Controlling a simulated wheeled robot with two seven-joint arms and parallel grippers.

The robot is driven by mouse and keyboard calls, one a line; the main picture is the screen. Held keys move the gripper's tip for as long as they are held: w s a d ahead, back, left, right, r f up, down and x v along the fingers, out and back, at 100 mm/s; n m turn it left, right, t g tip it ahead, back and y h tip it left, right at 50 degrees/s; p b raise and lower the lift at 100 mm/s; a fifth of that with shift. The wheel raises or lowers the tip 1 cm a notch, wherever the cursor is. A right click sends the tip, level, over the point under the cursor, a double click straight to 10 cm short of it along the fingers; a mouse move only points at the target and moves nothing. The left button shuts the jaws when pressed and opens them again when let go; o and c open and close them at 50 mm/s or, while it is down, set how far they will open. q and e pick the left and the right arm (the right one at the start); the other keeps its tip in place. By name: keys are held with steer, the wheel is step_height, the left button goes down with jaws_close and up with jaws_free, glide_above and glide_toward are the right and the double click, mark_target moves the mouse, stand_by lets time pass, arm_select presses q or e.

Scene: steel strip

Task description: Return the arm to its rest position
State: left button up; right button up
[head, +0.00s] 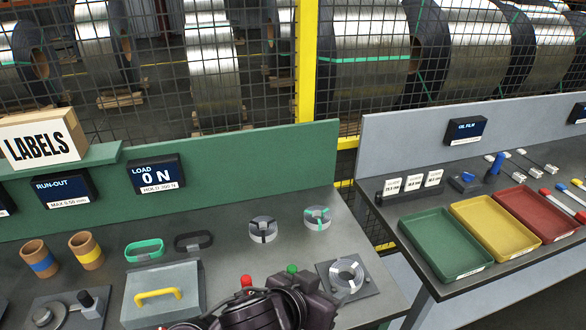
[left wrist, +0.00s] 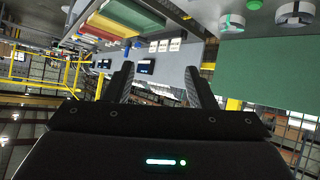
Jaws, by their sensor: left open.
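My left arm's dark wrist and gripper (head: 262,306) show at the bottom middle of the head view, above the front of the near bench; its fingertips are hard to make out there. In the left wrist view my left gripper (left wrist: 158,80) has its two black fingers spread apart with nothing between them. That view is tipped upside down, with the benches at the top. My right gripper is in neither view.
The near bench (head: 225,262) holds a grey box with a yellow handle (head: 160,295), two cups, several rings and a round fixture (head: 346,276). Red (head: 246,281) and green (head: 292,269) knobs show beside my arm. Right bench has green (head: 443,240), yellow and red trays. A mesh fence stands behind.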

arm_select(q)
steer(key=s+a+f+n+g+y, duration=0.2)
steer(key=s+a+f, duration=0.15)
steer(key=a, duration=0.45)
steer(key=s+a+f+n+g+y, duration=0.1)
steer(key=s+a+f+y, duration=0.3)
steer(key=a, duration=0.5)
steer(key=s+a+f+n+g+y, duration=0.1)
steer(key=s+a+f+n+g, duration=0.15)
steer(key=a+f, duration=0.4)
step_height(320, 180, down, 33)
steer(key=s+a+m+b, duration=0.1)
steer(key=b, duration=0.5)
steer(key=s+a+f+g+b, duration=0.1)
steer(key=s+a+f+b, duration=0.1)
steer(key=s+f, duration=0.8)
steer(key=s+a+f+g+b, duration=0.1)
steer(key=s+a+f+b, duration=0.1)
steer(key=s+f, duration=0.8)
step_height(320, 180, down, 5)
steer(key=shift+s+r+b, duration=0.15)
steer(key=shift+r+b, duration=0.05)
steer(key=shift+b, duration=0.6)
steer(key=shift+d+m, duration=0.1)
steer(key=shift+m, duration=0.25)
